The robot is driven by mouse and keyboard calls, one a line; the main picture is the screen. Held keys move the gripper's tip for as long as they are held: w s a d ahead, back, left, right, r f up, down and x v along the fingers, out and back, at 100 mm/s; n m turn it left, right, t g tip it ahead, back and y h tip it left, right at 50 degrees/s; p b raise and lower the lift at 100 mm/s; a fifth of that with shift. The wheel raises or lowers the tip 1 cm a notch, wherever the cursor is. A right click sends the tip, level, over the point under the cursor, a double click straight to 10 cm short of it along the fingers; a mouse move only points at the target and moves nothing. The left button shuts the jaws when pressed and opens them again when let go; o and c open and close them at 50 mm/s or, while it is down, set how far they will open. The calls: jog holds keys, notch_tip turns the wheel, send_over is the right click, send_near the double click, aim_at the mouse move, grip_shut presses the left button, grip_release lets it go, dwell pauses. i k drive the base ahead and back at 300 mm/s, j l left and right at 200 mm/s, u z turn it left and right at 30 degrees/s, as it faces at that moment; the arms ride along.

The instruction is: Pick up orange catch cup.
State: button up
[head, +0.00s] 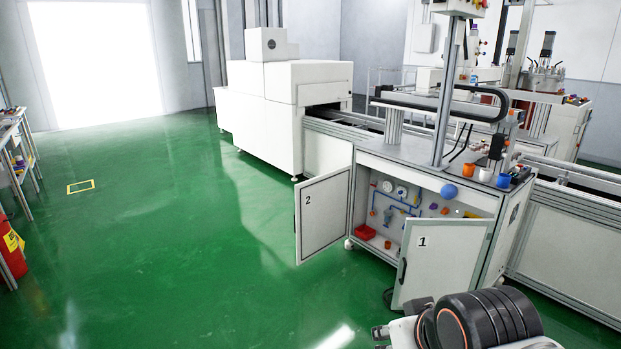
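An orange cup (468,170) stands upright on the top of the white workstation cabinet, near its front right. A white cup (486,174) and a blue cup (503,180) stand in a row to its right. My arm shows only in part at the bottom right, in front of the cabinet and well apart from the cups. Small dark and grey parts (381,332) at its left end may belong to my gripper; I cannot make out its fingers or whether they hold anything.
The cabinet's doors, marked 2 (322,220) and 1 (440,262), stand open towards the floor. A grey post (447,90) rises from the worktop. A conveyor (580,215) runs behind. Green floor (180,240) is clear to the left.

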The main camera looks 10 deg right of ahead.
aim_at(468, 169)
jog(key=i+j+z, duration=0.1)
jog(key=i+z, duration=0.2)
jog(key=i, duration=0.2)
jog(key=i+j+z, duration=0.3)
jog(key=i, duration=0.2)
jog(key=i+j+z, duration=0.3)
jog(key=i, duration=0.2)
jog(key=i+j+z, duration=0.9)
jog(key=j+z, duration=0.15)
